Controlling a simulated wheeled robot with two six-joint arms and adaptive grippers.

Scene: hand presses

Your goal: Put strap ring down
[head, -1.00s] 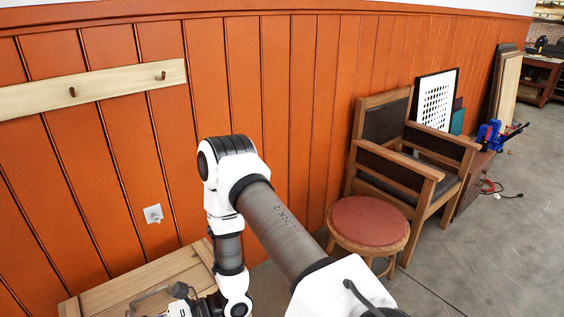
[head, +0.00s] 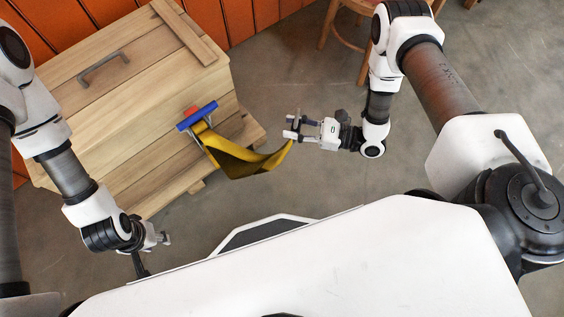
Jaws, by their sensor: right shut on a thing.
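A yellow strap (head: 240,160) hangs in a sagging curve at the front right corner of a wooden crate (head: 130,85). Its left end meets a blue bar (head: 197,115) with a red part, at the crate's right side. Its right end rises to my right gripper (head: 289,127), which is shut on the strap ring, right of the crate. The ring itself is hard to make out between the fingers. My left gripper (head: 155,256) is low at the crate's near side, away from the strap, with its fingers apart and nothing seen between them.
The crate has a grey handle (head: 104,66) on its lid and stands by the orange wall (head: 240,18). A wooden stool (head: 345,30) stands behind my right arm. Grey floor (head: 290,75) is clear between the crate and that arm.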

